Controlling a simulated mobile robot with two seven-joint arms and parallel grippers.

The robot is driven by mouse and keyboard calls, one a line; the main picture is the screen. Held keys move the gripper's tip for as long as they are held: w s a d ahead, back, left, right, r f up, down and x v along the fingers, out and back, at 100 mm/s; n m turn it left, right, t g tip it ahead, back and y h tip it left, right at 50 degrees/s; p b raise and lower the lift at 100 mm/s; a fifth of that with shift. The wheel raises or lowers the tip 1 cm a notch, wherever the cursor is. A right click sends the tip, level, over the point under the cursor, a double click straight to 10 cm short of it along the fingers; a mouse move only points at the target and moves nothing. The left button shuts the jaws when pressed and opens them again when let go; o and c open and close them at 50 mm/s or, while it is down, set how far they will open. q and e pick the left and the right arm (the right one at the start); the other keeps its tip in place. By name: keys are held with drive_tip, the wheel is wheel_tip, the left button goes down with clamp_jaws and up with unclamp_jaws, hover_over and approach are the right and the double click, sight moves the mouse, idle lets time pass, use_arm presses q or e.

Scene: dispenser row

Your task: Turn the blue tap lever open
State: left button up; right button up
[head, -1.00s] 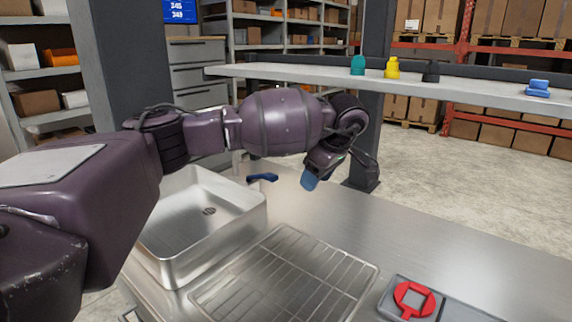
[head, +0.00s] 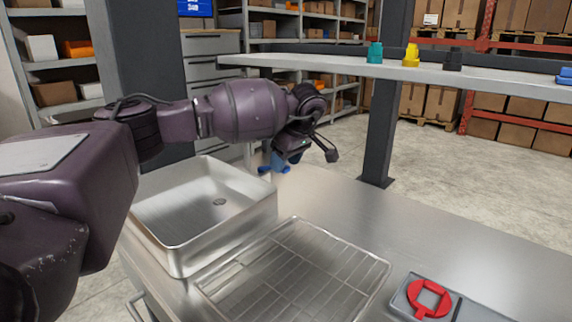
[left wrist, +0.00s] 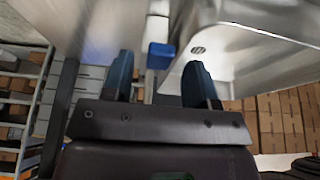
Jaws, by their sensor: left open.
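The blue tap lever (head: 264,169) is at the far side of the steel sink, partly hidden behind my left gripper (head: 279,162) in the head view. In the left wrist view the lever (left wrist: 160,55) shows as a small blue block between the two blue fingertips, with a gap on either side. My left gripper (left wrist: 159,68) is open and empty, its fingers on both sides of the lever's line. I cannot tell how deep the lever is between them. My right gripper is not in view.
The steel sink (head: 181,254) stands left of a wire rack (head: 300,275) on the counter. A red ring-shaped piece (head: 428,300) lies at the front right. A shelf (head: 330,69) behind holds teal, yellow and black items. The counter right of the lever is clear.

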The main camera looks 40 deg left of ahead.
use_arm(q)
drive_tip(key=shift+a+f, duration=0.2)
drive_tip(key=shift+f, duration=0.25)
clamp_jaws()
